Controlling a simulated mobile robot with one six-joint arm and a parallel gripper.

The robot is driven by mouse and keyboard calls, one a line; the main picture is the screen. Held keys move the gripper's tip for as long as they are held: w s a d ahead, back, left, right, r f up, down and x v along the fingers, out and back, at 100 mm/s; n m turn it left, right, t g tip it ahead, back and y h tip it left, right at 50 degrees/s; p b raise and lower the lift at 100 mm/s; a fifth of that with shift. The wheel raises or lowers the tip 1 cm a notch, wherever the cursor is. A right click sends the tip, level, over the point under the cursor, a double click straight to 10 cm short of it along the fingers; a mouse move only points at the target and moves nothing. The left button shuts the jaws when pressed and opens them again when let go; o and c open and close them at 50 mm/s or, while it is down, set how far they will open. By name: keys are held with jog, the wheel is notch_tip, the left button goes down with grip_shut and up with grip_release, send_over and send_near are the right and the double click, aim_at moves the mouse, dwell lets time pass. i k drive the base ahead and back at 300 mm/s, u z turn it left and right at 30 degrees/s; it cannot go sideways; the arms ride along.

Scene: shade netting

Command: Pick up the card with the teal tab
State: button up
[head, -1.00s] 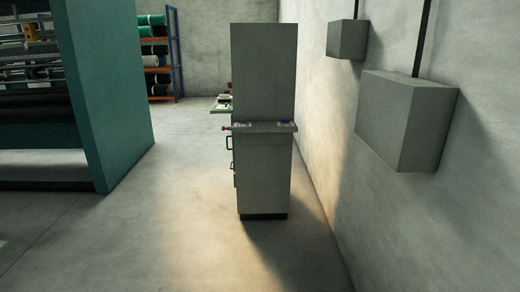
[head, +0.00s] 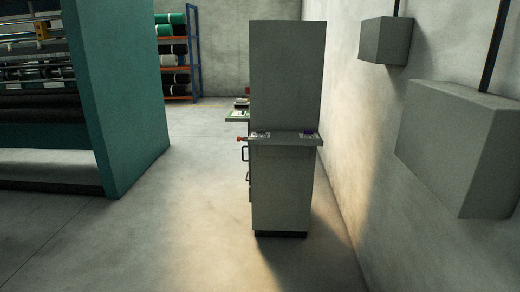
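No card with a teal tab can be made out in the head view. A tall grey cabinet (head: 286,80) stands ahead, with a narrow ledge (head: 285,141) across its near side. Small items lie on the ledge, one purplish (head: 306,134) at its right and one pale and dark (head: 261,134) at its left; they are too small to tell what they are. A side shelf (head: 238,116) juts out from the cabinet's left with small objects on it. My gripper is not in view.
A large machine with a teal end panel (head: 118,90) stands at the left. Grey boxes (head: 460,145) and (head: 385,40) hang on the right wall. A rack of rolls (head: 178,60) is at the back. The floor (head: 185,220) between machine and cabinet is clear.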

aim_at(242, 114)
jog(key=u, duration=0.2)
jog(key=i, duration=0.8)
jog(key=u, duration=0.5)
jog(key=i, duration=0.85)
jog(key=u, duration=0.65)
jog(key=i, duration=1.3)
jog(key=u, duration=0.4)
